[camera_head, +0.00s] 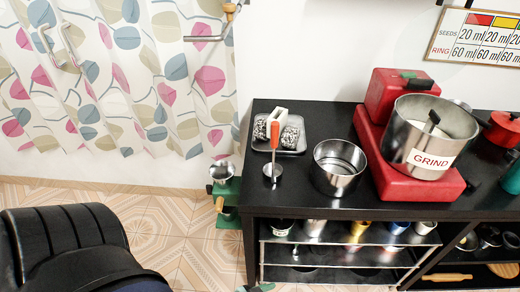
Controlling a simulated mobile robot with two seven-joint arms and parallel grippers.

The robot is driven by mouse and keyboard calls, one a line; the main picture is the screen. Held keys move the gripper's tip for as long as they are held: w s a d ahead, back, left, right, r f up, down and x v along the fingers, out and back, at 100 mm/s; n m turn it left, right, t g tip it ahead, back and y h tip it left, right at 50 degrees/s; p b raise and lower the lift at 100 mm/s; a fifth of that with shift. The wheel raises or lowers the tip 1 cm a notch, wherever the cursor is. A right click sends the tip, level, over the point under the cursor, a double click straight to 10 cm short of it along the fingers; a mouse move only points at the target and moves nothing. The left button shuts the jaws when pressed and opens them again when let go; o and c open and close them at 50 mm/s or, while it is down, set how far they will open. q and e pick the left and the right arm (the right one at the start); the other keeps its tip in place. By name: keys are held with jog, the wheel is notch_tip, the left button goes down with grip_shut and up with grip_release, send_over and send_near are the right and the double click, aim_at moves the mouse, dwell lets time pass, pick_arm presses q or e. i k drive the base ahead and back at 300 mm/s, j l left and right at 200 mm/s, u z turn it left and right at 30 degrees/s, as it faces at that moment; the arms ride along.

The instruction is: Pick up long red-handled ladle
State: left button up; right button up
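The long red-handled ladle appears to be the slim upright utensil (275,137) near the left end of the black counter. Its handle is orange-red, with a pale top, and a small round metal part shows at its foot. It stands in front of a grey tray (298,146) and left of an open steel pot (339,168). Neither of my grippers can be made out in this view.
A large steel pot marked GRIND (427,138) sits on a red machine (412,188) to the right. A green device (224,193) with a metal cup stands beside the counter's left edge. Shelves below hold cups. A black padded shape (65,245) fills the lower left.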

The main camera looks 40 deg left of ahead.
aim_at(274, 149)
jog(key=j, duration=1.85)
